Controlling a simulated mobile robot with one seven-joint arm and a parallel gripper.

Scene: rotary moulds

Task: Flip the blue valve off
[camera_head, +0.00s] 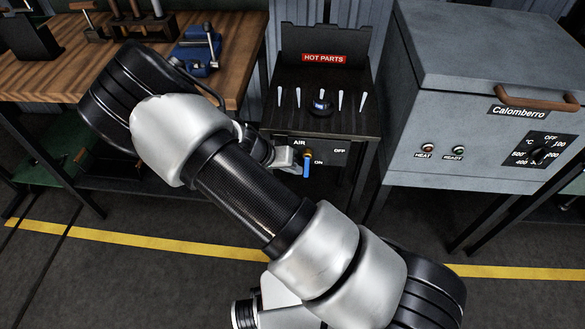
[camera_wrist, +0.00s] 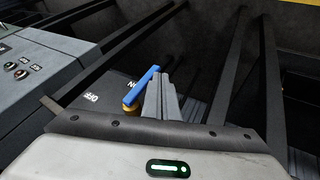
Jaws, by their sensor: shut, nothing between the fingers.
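The blue valve (camera_head: 307,169) is a small lever on a brass pivot, on the dark AIR panel under the hot parts stand. Its handle points down beside the ON label, and the OFF label lies to the right. In the wrist view the blue handle (camera_wrist: 142,87) runs up and right from its brass pivot, partly covering ON. My gripper (camera_head: 293,160) is just left of the valve in the head view. Its shut, empty grey fingers (camera_wrist: 162,98) show close beside the handle in the wrist view. I cannot tell whether they touch it.
The black stand (camera_head: 325,125) above the panel holds several pale pegs and a dark round part. A grey Calomberro oven (camera_head: 470,95) stands to the right. A wooden workbench (camera_head: 130,75) with a blue vise (camera_head: 196,52) is at the left. Dark table legs flank the panel.

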